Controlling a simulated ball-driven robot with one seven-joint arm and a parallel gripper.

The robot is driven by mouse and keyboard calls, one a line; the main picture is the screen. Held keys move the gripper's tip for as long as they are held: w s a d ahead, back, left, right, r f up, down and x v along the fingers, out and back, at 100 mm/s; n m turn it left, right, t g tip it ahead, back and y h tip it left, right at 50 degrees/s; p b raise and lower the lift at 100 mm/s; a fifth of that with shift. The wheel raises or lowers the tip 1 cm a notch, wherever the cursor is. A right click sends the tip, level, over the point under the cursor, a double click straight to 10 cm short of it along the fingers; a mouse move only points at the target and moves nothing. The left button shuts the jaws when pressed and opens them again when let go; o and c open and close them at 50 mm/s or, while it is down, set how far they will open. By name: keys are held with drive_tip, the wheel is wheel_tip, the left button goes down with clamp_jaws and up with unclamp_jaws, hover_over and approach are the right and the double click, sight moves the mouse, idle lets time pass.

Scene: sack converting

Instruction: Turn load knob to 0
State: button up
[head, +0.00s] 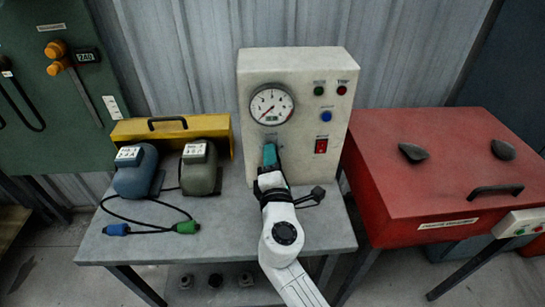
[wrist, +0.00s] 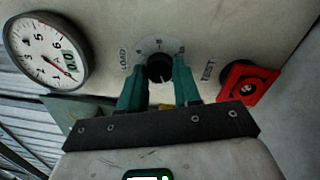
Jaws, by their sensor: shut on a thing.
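The load knob (wrist: 160,68) is a small black dial with a white pointer mark, on the cream panel under the word LOAD, with a printed scale around it. My gripper (wrist: 160,84) has its two teal fingers on either side of the knob, shut on it. In the head view my gripper (head: 270,153) reaches the front of the cream box (head: 300,70), below the round gauge (head: 271,104), and hides the knob.
A red switch (head: 321,146) and a blue button (head: 326,117) sit right of the gauge. Two motors (head: 137,170) with cables stand left on the grey table (head: 235,225). A red cabinet (head: 430,170) stands right.

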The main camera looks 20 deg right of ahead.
drive_tip(key=shift+n+p, duration=0.45)
drive_tip(key=shift+n, duration=1.25)
drive_tip(key=shift+f, duration=0.1)
drive_tip(key=o, duration=1.1)
drive_tip(key=shift+c, duration=0.2)
drive_tip(key=b+v, duration=0.1)
drive_tip(key=v, duration=1)
drive_tip(key=shift+d, duration=0.1)
